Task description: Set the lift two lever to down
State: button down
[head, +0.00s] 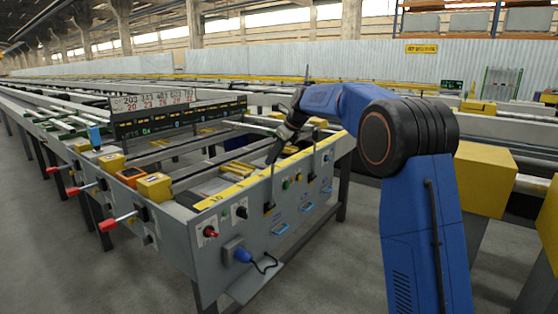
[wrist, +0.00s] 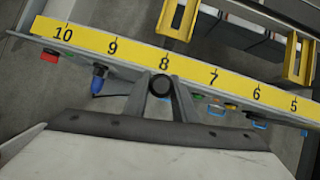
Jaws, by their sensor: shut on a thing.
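My gripper (head: 271,160) is at the top edge of the grey control panel (head: 220,262) in the head view. In the wrist view its two fingers (wrist: 161,96) are shut on a round black lever knob (wrist: 161,84), just below the 8 on the yellow scale strip (wrist: 205,75). In the head view the fingers hide the knob. A dark lever slot (head: 268,207) shows under the gripper on the panel front. Its label is too small to read, so I cannot tell which lift this lever belongs to.
Red-handled levers (head: 122,219) stick out at the left side. A blue plug (head: 242,255) with a cable, a red knob (head: 210,232) and blue handles (head: 280,230) sit on the panel front. Yellow blocks (head: 486,180) stand at right. Floor before the panel is clear.

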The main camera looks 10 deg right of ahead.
jog(key=shift+w+a, duration=0.3)
jog(key=shift+w, duration=0.05)
jog(key=c, duration=1.5)
grip_release()
jog(key=shift+o, duration=0.2)
jog(key=shift+r, duration=0.1)
jog(key=v, duration=1.7)
jog(key=shift+a+r, duration=0.2)
jog(key=shift+r, duration=0.05)
